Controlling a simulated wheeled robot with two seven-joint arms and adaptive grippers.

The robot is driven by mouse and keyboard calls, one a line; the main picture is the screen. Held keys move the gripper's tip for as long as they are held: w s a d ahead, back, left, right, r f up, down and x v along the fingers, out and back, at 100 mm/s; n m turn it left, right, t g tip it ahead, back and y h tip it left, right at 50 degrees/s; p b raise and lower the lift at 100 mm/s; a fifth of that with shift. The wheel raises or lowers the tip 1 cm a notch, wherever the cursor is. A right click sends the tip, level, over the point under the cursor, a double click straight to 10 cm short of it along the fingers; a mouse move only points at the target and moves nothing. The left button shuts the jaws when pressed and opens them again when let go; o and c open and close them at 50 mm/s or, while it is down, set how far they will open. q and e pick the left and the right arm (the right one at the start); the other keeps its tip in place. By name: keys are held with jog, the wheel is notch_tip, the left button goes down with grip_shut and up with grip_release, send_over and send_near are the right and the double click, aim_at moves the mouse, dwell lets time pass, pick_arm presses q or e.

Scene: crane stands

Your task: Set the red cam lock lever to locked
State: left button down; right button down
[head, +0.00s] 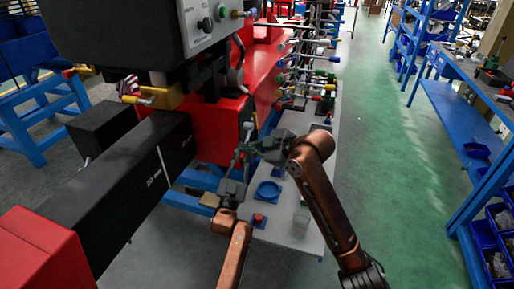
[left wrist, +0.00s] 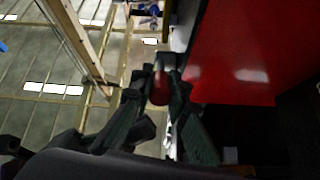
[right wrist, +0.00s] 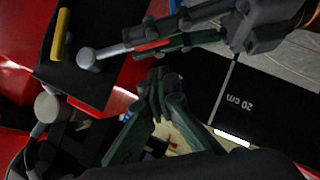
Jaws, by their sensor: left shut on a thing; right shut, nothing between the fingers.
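The red cam lock lever (right wrist: 150,45) shows in the right wrist view as a red grip on a pale rod that ends at a round grey knob or hub (right wrist: 88,58). My left gripper (right wrist: 165,38) is shut on the red grip. In the left wrist view the rounded red end (left wrist: 160,88) sits between its fingertips. In the head view my left gripper (head: 237,163) is low beside the red machine, and the lever is mostly hidden. My right gripper (head: 243,148) is shut and empty close by; its fingertips (right wrist: 158,85) show below the lever. The lever's locked mark cannot be seen.
A black beam marked 20 cm (head: 155,172) runs along the left. Several coloured-knob levers (head: 315,75) stand farther back. The green aisle (head: 390,170) is clear.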

pick_arm(q)
jog(key=shift+f, duration=0.1)
pick_arm(e)
jog(key=w+f, duration=0.2)
jog(key=shift+d+f, duration=0.15)
jog(key=shift+f, duration=0.15)
jog(key=shift+w+d+f, duration=0.15)
jog(key=shift+w+f, duration=0.15)
jog(key=shift+f, duration=0.4)
pick_arm(q)
jog(key=shift+s, duration=0.1)
pick_arm(e)
jog(key=shift+f, duration=0.1)
pick_arm(q)
jog(key=c, duration=1.8)
grip_release()
jog(key=shift+r, duration=0.25)
jog(key=shift+c, duration=0.2)
pick_arm(e)
jog(key=shift+w+f, duration=0.1)
